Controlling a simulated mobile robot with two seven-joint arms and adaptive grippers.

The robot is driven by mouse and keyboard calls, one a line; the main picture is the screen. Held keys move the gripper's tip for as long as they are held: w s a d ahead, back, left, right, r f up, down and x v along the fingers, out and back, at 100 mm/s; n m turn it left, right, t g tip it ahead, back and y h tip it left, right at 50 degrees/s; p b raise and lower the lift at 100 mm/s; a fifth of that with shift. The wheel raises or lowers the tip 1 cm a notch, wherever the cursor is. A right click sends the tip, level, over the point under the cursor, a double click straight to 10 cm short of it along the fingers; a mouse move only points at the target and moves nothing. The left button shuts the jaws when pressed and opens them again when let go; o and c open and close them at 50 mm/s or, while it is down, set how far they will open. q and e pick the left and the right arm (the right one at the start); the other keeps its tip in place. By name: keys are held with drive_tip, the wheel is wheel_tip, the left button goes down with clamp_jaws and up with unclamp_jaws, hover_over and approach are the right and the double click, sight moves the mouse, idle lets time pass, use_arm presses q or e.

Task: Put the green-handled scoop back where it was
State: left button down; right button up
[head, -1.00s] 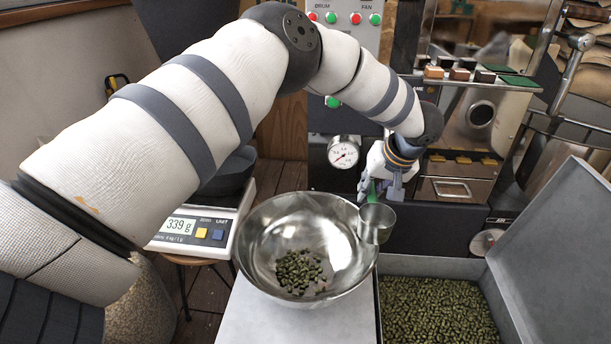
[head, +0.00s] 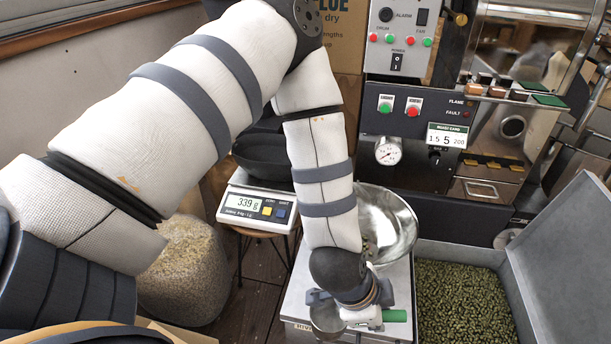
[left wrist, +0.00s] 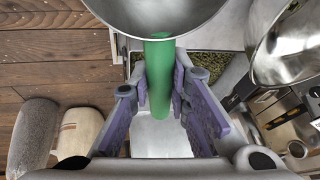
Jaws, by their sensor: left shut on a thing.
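My left gripper (head: 350,312) is shut on the green-handled scoop. The scoop's metal cup (head: 327,321) shows at the left of the gripper, and a green handle end (head: 396,316) shows at its right. In the left wrist view the cup (left wrist: 155,14) is at the top, and the green handle (left wrist: 160,75) runs down between the fingers (left wrist: 170,95). The scoop is over the front part of a pale grey stand top; whether it touches is unclear. My right gripper is not in view.
A steel bowl (head: 400,222) stands behind my left forearm, partly hidden. A grey bin of green beans (head: 460,305) is at right. A scale (head: 257,207) reading 339 g is at left, beside a sack-like shape (head: 185,270). The roaster panel (head: 405,130) stands behind.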

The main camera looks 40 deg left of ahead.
use_arm(q)
drive_tip(key=s+d+m, duration=0.1)
drive_tip(key=s+m, duration=0.1)
drive_tip(key=s, duration=0.2)
drive_tip(key=shift+h, duration=0.3)
drive_tip(key=w+a+f, duration=0.1)
drive_tip(key=w+f, duration=0.2)
drive_tip(key=w+a+f+b, duration=0.1)
drive_tip(key=w+a+f, duration=0.1)
drive_tip(key=w+f, duration=0.1)
drive_tip(key=w+a+f+b, duration=0.1)
drive_tip(key=w+a+f, duration=0.1)
drive_tip(key=w, duration=0.3)
drive_tip(key=shift+a+f, duration=0.2)
drive_tip(key=shift+f, duration=0.5)
drive_tip(key=shift+w+a+f+b, duration=0.1)
drive_tip(key=shift+w+f+b, duration=0.1)
drive_tip(key=shift+w+b, duration=0.1)
drive_tip(key=shift+w+a+f+b, duration=0.15)
drive_tip(key=shift+f+b, duration=0.35)
drive_tip(key=shift+f, duration=1.35)
drive_tip(key=c, duration=1.7)
unclamp_jaws()
drive_tip(key=shift+o, duration=0.9)
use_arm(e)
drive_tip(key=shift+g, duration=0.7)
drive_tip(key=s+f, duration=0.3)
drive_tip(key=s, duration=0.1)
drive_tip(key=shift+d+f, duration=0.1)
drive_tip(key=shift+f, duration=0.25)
